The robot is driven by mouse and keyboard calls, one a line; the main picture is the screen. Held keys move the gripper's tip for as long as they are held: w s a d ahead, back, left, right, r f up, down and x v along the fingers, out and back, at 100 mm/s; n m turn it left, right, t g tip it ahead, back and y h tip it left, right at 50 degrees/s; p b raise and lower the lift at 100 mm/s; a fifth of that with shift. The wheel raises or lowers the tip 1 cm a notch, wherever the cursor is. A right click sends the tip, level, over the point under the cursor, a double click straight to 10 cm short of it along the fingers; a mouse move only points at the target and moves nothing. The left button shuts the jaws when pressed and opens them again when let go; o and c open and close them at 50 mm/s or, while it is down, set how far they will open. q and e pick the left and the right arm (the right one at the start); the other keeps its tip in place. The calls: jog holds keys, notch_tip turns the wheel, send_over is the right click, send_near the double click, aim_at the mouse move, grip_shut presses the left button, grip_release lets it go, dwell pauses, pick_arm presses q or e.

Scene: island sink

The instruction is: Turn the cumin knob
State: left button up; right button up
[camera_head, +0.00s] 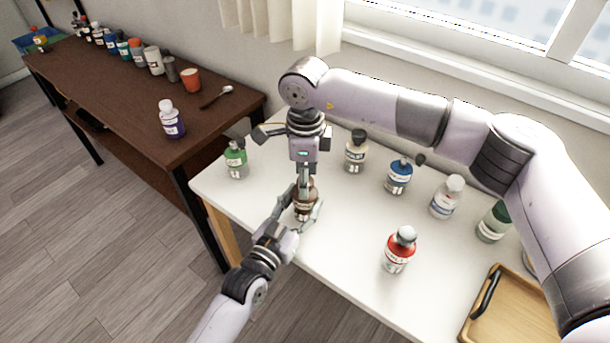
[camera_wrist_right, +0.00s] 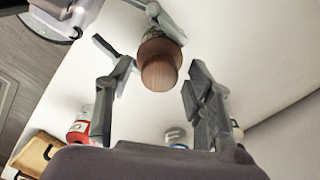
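A small brown bottle (camera_head: 305,208) stands at the left front of the white table. Its label is too small to read. Its round brown cap (camera_wrist_right: 160,74) faces the right wrist camera. My right gripper (camera_head: 305,181) points straight down over the bottle. In the right wrist view its fingers (camera_wrist_right: 160,95) stand open on either side of the cap, with gaps showing. My left gripper (camera_head: 303,207) reaches in from the front, low at the bottle, with its fingers on either side of the body. One left finger is close to or touching the bottle; a gap shows at the other.
A green bottle (camera_head: 236,160) stands to the left. A black-capped bottle (camera_head: 355,155), a blue bottle (camera_head: 399,178), a white bottle (camera_head: 446,199) and a red bottle (camera_head: 398,252) stand to the right. A wooden tray (camera_head: 510,315) lies front right. A brown side table (camera_head: 120,100) is at left.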

notch_tip(320, 180, up, 12)
dwell(0.7)
dwell(0.4)
notch_tip(320, 180, down, 12)
jog(key=n, duration=0.3)
jog(key=shift+n, duration=0.3)
jog(key=shift+r, duration=0.1)
dwell(0.3)
